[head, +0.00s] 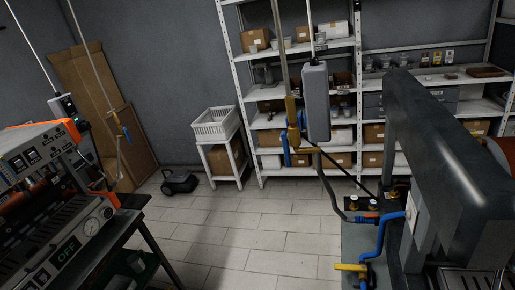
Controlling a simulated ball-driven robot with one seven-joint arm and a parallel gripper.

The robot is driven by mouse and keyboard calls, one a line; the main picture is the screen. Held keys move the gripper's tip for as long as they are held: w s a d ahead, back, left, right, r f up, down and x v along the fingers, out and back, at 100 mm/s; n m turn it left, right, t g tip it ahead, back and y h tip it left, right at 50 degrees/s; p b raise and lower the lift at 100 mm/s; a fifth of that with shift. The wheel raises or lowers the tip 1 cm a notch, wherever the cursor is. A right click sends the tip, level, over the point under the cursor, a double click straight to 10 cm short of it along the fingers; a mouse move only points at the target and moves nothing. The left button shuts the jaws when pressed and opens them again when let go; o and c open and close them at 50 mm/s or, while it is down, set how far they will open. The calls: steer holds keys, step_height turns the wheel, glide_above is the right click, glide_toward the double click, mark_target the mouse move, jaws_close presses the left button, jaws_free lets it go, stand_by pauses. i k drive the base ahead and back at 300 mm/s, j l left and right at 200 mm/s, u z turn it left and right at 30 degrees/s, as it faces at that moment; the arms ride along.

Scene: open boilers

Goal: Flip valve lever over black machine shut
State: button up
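A dark, black-looking machine (455,140) with a rounded top fills the right side of the head view. Left of it, a brass valve (292,118) hangs on a vertical pipe, with a blue lever (286,150) pointing down along it. Another small valve with a blue lever (126,134) hangs on a thin pipe at the left. I cannot tell which lever the task means. My gripper is not in view.
A grey box (317,102) hangs right of the central pipe. A machine with orange edges (40,150) stands on a dark table at left. Shelves (250,100) with boxes line the back, beside a white crate (215,124). The tiled floor (230,235) in the middle is clear.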

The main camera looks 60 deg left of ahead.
mark_target(284, 134)
steer(key=k+j+u, duration=0.1)
steer(key=j+u, duration=0.2)
steer(key=u, duration=0.15)
steer(key=j+u, duration=0.3)
steer(key=u, duration=0.15)
steer(key=i+u, duration=0.4)
